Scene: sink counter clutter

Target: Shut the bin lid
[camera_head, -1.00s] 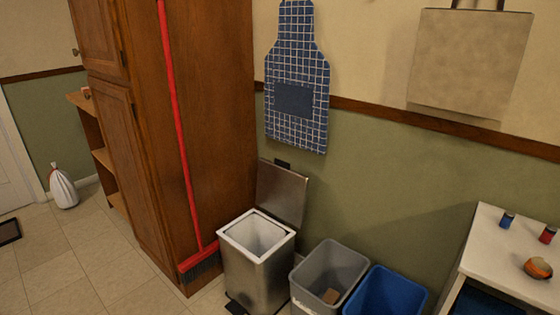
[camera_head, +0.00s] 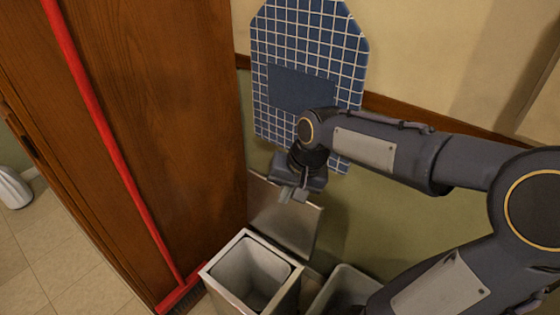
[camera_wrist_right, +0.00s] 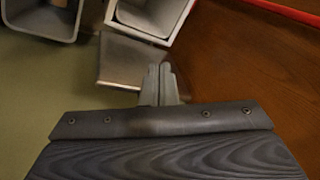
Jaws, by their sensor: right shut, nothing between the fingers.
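The metal bin (camera_head: 250,275) stands on the floor with its lid (camera_head: 285,218) raised upright at the back, near the wall. The bin's open top and pale inner bucket show in the head view. My right gripper (camera_head: 293,195) is shut and empty, in front of or above the upper part of the lid; I cannot tell whether they touch. In the right wrist view the shut fingertips (camera_wrist_right: 160,72) overlap the lid (camera_wrist_right: 125,62), with the bin's open top (camera_wrist_right: 150,18) beyond. My left gripper is not in view.
A red broom (camera_head: 110,140) leans on the wooden cabinet (camera_head: 170,110) left of the bin. A grey bin (camera_head: 345,290) stands right of the metal bin, partly hidden by my arm.

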